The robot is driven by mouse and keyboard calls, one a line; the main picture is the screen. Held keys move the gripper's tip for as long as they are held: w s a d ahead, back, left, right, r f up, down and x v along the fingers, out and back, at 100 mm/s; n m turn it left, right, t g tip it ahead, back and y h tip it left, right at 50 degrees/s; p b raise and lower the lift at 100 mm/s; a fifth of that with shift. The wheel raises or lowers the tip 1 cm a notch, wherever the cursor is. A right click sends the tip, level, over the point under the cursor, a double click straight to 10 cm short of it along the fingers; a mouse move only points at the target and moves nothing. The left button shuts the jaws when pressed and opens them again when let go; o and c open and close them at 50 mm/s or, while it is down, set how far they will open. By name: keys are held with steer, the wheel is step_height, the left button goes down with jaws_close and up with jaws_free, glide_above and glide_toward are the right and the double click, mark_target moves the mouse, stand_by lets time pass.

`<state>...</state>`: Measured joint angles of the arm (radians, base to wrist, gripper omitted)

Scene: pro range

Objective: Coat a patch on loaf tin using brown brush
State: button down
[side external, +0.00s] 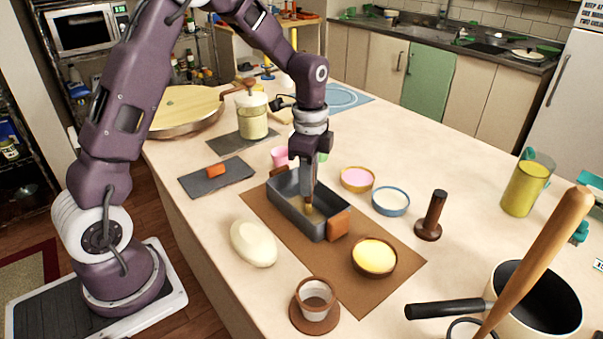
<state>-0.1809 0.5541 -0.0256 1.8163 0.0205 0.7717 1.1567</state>
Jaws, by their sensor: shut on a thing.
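The grey loaf tin (285,207) stands on the brown mat (372,296) and has an orange-brown handle (339,225) at its near right end. My gripper (308,182) points straight down over the tin and is shut on the brown brush (309,205). The brush's lower end is inside the tin, near its floor. A pale yellowish patch shows around the brush tip. I cannot tell whether the bristles touch the floor, and the near wall hides part of the inside.
A bowl of yellow stuff (374,257) sits right of the tin, with pink (358,178) and white (390,200) bowls behind. A pale dough lump (253,243) lies at left. A cup (315,297), a wooden stamp (431,215) and a black-handled pot (537,300) stand nearby.

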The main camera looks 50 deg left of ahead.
steer(key=shift+d, duration=2.35)
steer(key=shift+a, duration=5.4)
steer(key=shift+a+r, duration=0.1)
steer(key=shift+a, duration=0.15)
step_height(320, 180, up, 8)
steer(key=shift+f, duration=0.2)
